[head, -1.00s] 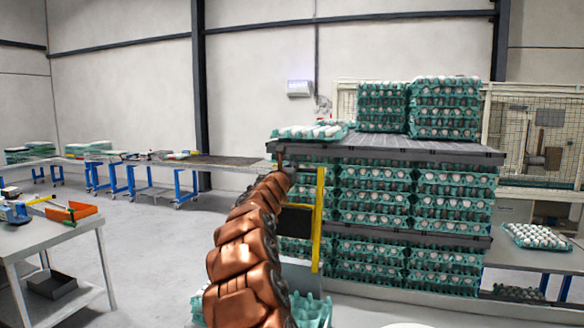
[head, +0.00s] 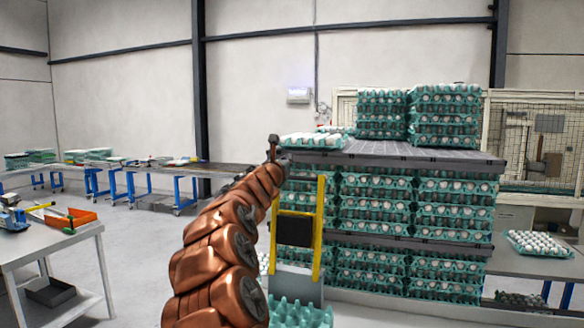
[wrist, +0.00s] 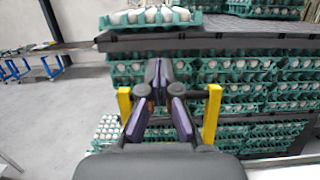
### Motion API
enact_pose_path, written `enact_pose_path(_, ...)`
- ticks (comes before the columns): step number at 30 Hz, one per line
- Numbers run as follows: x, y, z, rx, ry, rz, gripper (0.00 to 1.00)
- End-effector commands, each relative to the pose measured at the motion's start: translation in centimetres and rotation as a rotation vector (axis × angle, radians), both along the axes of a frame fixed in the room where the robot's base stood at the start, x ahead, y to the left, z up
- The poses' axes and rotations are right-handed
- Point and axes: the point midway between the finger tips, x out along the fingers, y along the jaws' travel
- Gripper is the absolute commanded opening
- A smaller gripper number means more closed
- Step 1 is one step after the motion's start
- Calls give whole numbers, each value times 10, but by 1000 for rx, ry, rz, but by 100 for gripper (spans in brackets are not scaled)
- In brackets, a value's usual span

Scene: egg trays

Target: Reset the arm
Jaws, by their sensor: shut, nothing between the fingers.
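My arm, copper-coloured, rises from the bottom of the head view. My gripper (head: 273,147) is at its top, in front of the left end of the stacked egg trays. In the wrist view my gripper (wrist: 158,78) is shut with nothing between its fingers, facing the side of the stack. A teal tray of white eggs (head: 311,141) lies on the left end of the dark top board (head: 400,154). In the wrist view this egg tray (wrist: 150,17) is above and beyond the fingertips.
A yellow-framed stand (head: 318,230) is close right of my arm, with an empty teal tray (head: 300,313) below it. A grey table (head: 60,240) with an orange box (head: 78,219) stands left. The floor between is clear.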

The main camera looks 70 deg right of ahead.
Motion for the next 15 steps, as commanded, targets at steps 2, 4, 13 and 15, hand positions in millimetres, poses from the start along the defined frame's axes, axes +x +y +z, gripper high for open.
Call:
enact_pose_path(2,1,6,7,-2,0,1,0)
enact_pose_path(4,2,9,9,-2,0,2,0)
enact_pose_path(13,2,10,10,-2,1,4,0)
enact_pose_path(15,2,10,10,-2,1,4,0)
